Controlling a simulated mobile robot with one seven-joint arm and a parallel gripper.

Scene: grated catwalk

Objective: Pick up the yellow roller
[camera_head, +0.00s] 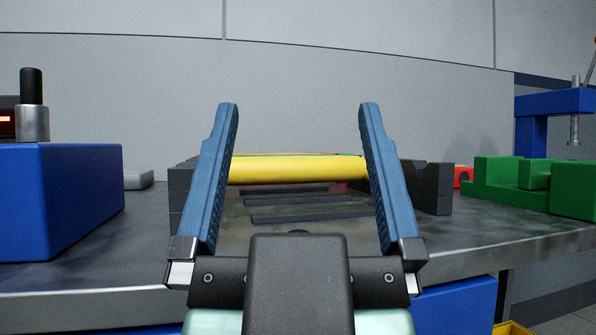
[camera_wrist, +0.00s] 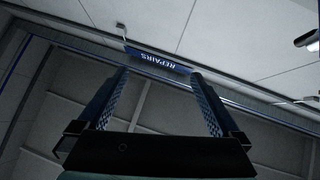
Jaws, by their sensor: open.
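The yellow roller (camera_head: 298,170) lies level across the picture in the head view, between dark grey slotted side supports (camera_head: 433,187) on the table. My gripper (camera_head: 298,105) is open, its two blue fingers spread left and right in front of the roller in the picture. The fingers overlap both ends of the roller, so its ends are hidden. I cannot tell how far the fingertips are from it. In the wrist view my gripper (camera_wrist: 160,70) is open and empty, and the roller is not in view.
A blue machine block (camera_head: 60,200) stands at the left. A green block fixture (camera_head: 530,185) and a blue press (camera_head: 550,105) are at the right, with a small red object (camera_head: 462,176) nearby. Thin orange and green edges show behind the roller. A "REPAIRS" sign (camera_wrist: 158,64) is in the wrist view.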

